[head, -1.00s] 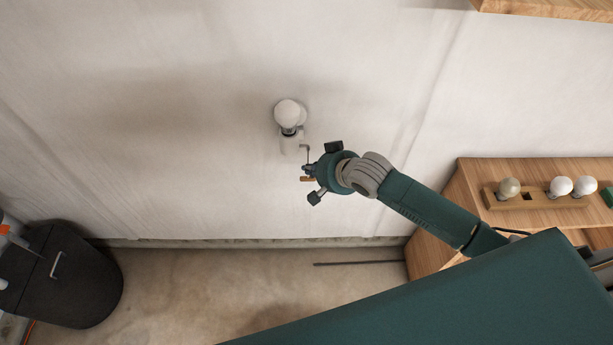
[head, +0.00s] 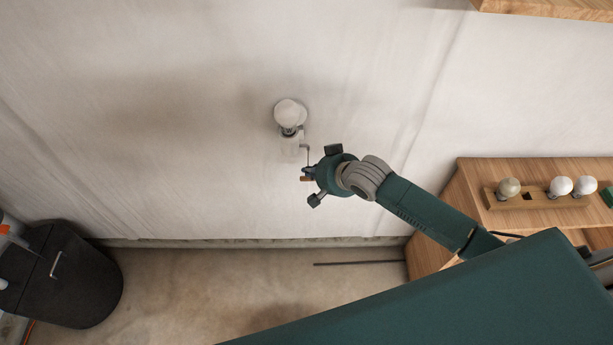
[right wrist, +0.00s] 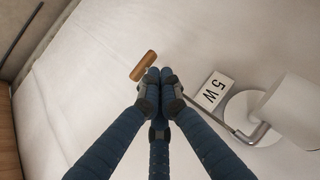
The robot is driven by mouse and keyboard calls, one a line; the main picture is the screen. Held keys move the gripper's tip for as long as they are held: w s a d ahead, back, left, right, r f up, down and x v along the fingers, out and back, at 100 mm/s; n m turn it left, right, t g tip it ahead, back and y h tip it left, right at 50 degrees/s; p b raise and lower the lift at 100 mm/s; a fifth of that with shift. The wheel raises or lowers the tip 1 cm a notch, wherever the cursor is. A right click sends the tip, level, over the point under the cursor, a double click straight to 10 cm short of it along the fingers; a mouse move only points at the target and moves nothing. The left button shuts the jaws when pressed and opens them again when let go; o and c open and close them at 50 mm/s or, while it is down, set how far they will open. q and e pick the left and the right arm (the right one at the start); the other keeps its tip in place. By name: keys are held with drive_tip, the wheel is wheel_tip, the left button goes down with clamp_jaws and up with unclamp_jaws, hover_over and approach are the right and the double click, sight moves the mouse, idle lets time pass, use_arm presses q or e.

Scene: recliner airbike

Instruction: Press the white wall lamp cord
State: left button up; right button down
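The white wall lamp (head: 290,113) is fixed to the pale wall, with its round white shade at the top. Its cord (head: 308,156) hangs below a small bent arm and ends in a small wooden pull (head: 306,179). In the right wrist view the wooden pull (right wrist: 143,65) shows just beyond my fingertips, and the lamp shade (right wrist: 294,112) is at the right. My right gripper (right wrist: 159,75) has its fingertips together, close beside the pull; I cannot tell if they touch it. In the head view my right gripper (head: 310,174) is right beside the cord's lower end. My left gripper is not in view.
A wooden cabinet (head: 470,195) at the right bears a bulb holder (head: 545,202) with several bulbs. A black bin (head: 85,275) stands at the lower left. The wall left of the lamp is clear.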

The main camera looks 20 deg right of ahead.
drive_tip(key=shift+f+b, duration=0.35)
drive_tip(key=shift+f, duration=0.7)
idle(0.5)
drive_tip(key=shift+r, duration=0.1)
drive_tip(key=shift+r+p, duration=1.5)
drive_tip(key=shift+p, duration=0.5)
drive_tip(key=shift+r, duration=0.1)
wheel_tip(320, 180, up, 3)
drive_tip(key=p, duration=0.3)
wheel_tip(320, 180, up, 3)
drive_tip(key=shift+f+p, duration=0.1)
drive_tip(key=shift+p, duration=0.2)
